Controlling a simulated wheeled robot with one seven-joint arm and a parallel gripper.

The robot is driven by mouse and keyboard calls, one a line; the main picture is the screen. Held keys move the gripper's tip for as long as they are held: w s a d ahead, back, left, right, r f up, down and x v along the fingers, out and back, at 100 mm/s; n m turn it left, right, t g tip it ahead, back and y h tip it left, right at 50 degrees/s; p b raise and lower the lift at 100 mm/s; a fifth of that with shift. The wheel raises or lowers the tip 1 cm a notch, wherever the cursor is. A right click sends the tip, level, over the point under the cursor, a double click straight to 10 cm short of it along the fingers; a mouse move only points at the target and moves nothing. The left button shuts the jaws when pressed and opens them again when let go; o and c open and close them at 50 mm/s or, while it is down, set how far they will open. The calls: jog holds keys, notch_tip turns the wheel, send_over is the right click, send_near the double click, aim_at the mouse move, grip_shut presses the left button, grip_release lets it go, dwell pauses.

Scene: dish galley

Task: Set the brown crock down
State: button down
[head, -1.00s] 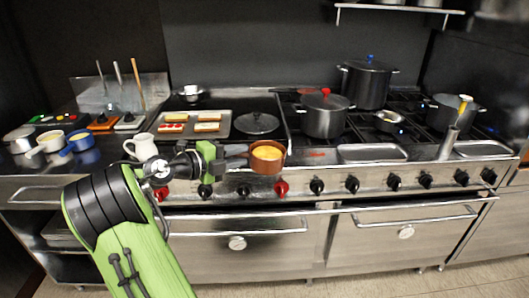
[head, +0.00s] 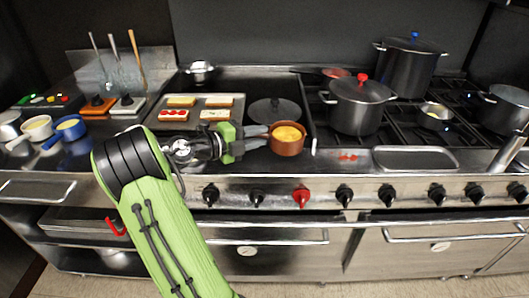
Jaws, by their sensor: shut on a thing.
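The brown crock (head: 287,145) is a small round pot with yellow contents, upright in the head view. My gripper (head: 268,138) comes from the left and is shut on the crock's left side. The crock shows over the front part of the dark flat cooktop (head: 235,158), just in front of a round lid. I cannot tell whether its base touches the surface. My arm hides part of the counter to the left.
A dark lid (head: 275,111) lies just behind the crock. A tray (head: 160,119) with bread slices is to the left. A pot with a red knob (head: 357,108) stands on the burners to the right. An empty shallow tray (head: 415,158) lies at the front right.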

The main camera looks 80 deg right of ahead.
notch_tip(320, 180, down, 4)
jog(key=shift+d+f+b, duration=0.1)
jog(key=shift+f+b, duration=0.15)
jog(key=shift+b, duration=0.2)
jog(key=c, duration=0.8)
grip_release()
jog(key=w+a+r+n+t+y, duration=0.1)
jog(key=w+a+n+t+y, duration=0.1)
jog(key=w+a+n+t, duration=0.45)
jog(key=w+a+n+t+y+p, duration=0.1)
jog(key=w+a+n+t+y, duration=0.15)
jog(key=a+n, duration=0.75)
jog(key=w+a+r+n+t+y, duration=0.1)
jog(key=w+a+n+t, duration=0.4)
jog(key=a, duration=0.4)
jog(key=s+a+n+t+y, duration=0.1)
jog(key=s+a+n+y, duration=0.1)
jog(key=a+n, duration=0.4)
jog(key=s+a+r+n+t+y, duration=0.1)
jog(key=s+a+n+y, duration=0.1)
jog(key=a+n, duration=0.5)
jog(key=s+a+n+t+y, duration=0.1)
jog(key=s+a+n+y, duration=0.1)
jog(key=a+n, duration=0.5)
jog(key=shift+r+n, duration=0.2)
jog(key=shift+n, duration=1.05)
